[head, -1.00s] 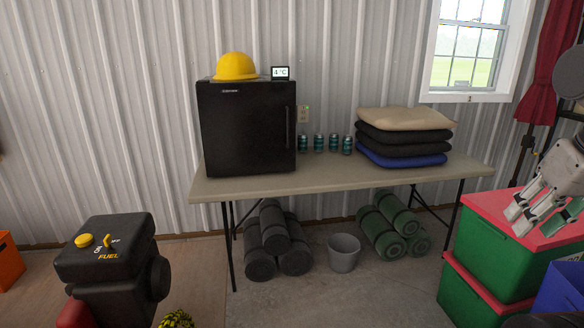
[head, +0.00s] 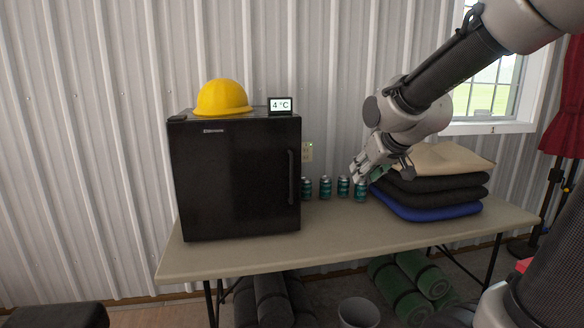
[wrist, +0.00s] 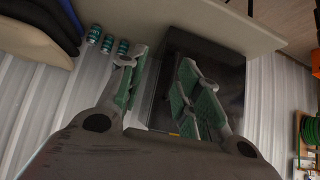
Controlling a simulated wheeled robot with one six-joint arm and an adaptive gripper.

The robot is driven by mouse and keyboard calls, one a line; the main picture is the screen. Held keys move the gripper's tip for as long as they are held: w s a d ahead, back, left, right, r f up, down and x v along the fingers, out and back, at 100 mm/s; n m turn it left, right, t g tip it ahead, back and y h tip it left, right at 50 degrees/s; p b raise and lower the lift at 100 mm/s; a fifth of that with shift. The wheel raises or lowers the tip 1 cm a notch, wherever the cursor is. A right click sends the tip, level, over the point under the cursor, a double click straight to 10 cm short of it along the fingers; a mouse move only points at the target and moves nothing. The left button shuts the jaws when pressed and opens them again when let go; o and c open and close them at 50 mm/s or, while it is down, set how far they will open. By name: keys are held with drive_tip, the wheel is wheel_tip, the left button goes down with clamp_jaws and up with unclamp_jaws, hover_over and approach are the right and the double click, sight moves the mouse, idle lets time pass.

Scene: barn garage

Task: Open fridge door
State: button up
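The black mini fridge (head: 230,185) stands on the left part of the folding table, its door shut. Its vertical handle (head: 291,178) is on the right side of the door front. My gripper (head: 362,176) is to the right of the fridge, apart from the handle, in front of the cans and beside the cushions. In the wrist view my gripper (wrist: 163,90) is open and empty, with its green-padded fingers spread. The dark fridge (wrist: 205,60) shows beyond and between the fingers there. The handle is not clear in the wrist view.
A yellow hard hat (head: 222,98) and a 4 °C display (head: 280,105) sit on the fridge. Several teal cans (head: 325,187) and stacked cushions (head: 435,190) stand on the table (head: 260,255). The tabletop before the cans is clear.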

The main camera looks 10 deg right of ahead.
drive_tip(key=w+a+f+t+y, duration=0.1)
drive_tip(key=w+a+f+t, duration=0.15)
drive_tip(key=w, duration=0.65)
drive_tip(key=w+a+f+t, duration=0.1)
drive_tip(key=w+a+t, duration=0.15)
drive_tip(key=w, duration=0.65)
drive_tip(key=n+t+y, duration=0.1)
drive_tip(key=t+y, duration=0.1)
drive_tip(key=t, duration=0.2)
approach(292, 166)
drive_tip(key=w, duration=0.5)
drive_tip(key=w+a, duration=0.1)
drive_tip(key=w, duration=0.2)
drive_tip(key=w+a, duration=0.1)
drive_tip(key=w, duration=0.1)
drive_tip(key=shift+w, duration=0.25)
drive_tip(key=shift+r, duration=0.1)
drive_tip(key=shift+c, duration=0.4)
clamp_jaws()
